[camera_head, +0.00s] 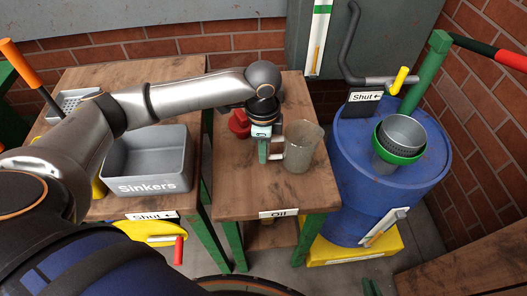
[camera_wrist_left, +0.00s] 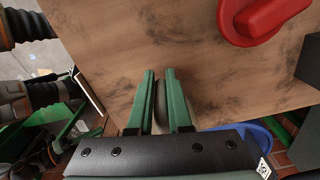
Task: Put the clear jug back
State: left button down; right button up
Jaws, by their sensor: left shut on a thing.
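The clear jug (camera_head: 304,149) is upright at the right side of the small wooden table labelled "Oil" (camera_head: 240,204). I cannot tell whether its base touches the tabletop. My left gripper (camera_head: 267,150) is at the jug's left side, shut on its handle. In the left wrist view the green fingers (camera_wrist_left: 160,100) close around a narrow greyish piece of the handle. The jug's body is not clear in that view. My right gripper is not in view.
A red object (camera_head: 239,123) lies behind the gripper and shows in the wrist view (camera_wrist_left: 264,16). A grey "Sinkers" bin (camera_head: 151,187) stands left. Right is a blue barrel (camera_head: 350,190) with a green-rimmed funnel and metal cup (camera_head: 402,133). The table's front is clear.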

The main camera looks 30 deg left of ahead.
pick_arm(q)
jog(key=shift+f, duration=0.25)
jog(key=c, duration=1.3)
grip_release()
jog(key=shift+f, duration=0.1)
jog(key=o, duration=0.5)
jog(key=shift+c, duration=0.2)
notch_tip(320, 180, up, 12)
jog(key=p, duration=0.2)
jog(key=shift+r, duration=0.2)
